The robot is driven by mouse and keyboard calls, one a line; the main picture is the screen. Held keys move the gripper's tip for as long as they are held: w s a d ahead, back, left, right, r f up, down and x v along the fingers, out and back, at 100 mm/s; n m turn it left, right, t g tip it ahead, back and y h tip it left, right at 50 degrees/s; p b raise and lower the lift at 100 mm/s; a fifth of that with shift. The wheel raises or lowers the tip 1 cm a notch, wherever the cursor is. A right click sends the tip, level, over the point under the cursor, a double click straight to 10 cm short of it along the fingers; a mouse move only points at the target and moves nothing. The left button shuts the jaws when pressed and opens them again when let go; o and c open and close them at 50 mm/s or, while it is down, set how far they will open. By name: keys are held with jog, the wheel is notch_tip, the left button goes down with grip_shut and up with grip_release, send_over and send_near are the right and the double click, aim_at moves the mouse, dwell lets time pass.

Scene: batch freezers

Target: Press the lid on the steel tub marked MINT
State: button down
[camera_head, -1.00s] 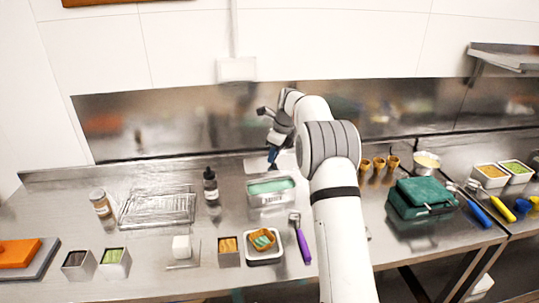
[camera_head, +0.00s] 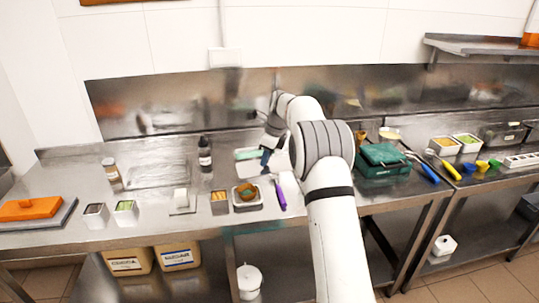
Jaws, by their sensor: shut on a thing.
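The steel tub (camera_head: 247,154) stands at the middle of the counter with mint-green content showing on top. Its marking is too small to read. My gripper (camera_head: 266,160) is just right of the tub's visible part, with its blue fingers pointing down. It is shut on a pale flat piece (camera_head: 281,160) that looks like the lid. The fingers and my arm hide part of this piece and of the tub's right side. I cannot tell whether the lid touches the tub.
In front are a white tray (camera_head: 236,205) with a waffle bowl and a purple-handled scoop (camera_head: 280,194). A dark bottle (camera_head: 204,154) stands left of the tub. A green case (camera_head: 383,160) is right of my arm.

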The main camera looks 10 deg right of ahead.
jog(key=shift+s+f+n, duration=0.25)
jog(key=shift+s+n, duration=0.15)
jog(key=shift+s, duration=0.1)
jog(key=shift+s+f+n, duration=0.15)
jog(key=shift+f+n, duration=0.25)
jog(key=s+f+n+g+h+b, duration=0.1)
jog(key=s+f+n+g, duration=0.1)
jog(key=s+f+n, duration=0.7)
jog(key=s+f+n+g+h, duration=0.15)
jog(key=s+f+n, duration=0.25)
jog(key=s+n, duration=0.5)
notch_tip(320, 180, down, 10)
jog(key=a+n+g+b, duration=0.1)
jog(key=n+b, duration=0.3)
jog(key=b, duration=0.5)
jog(key=shift+s+n, duration=0.3)
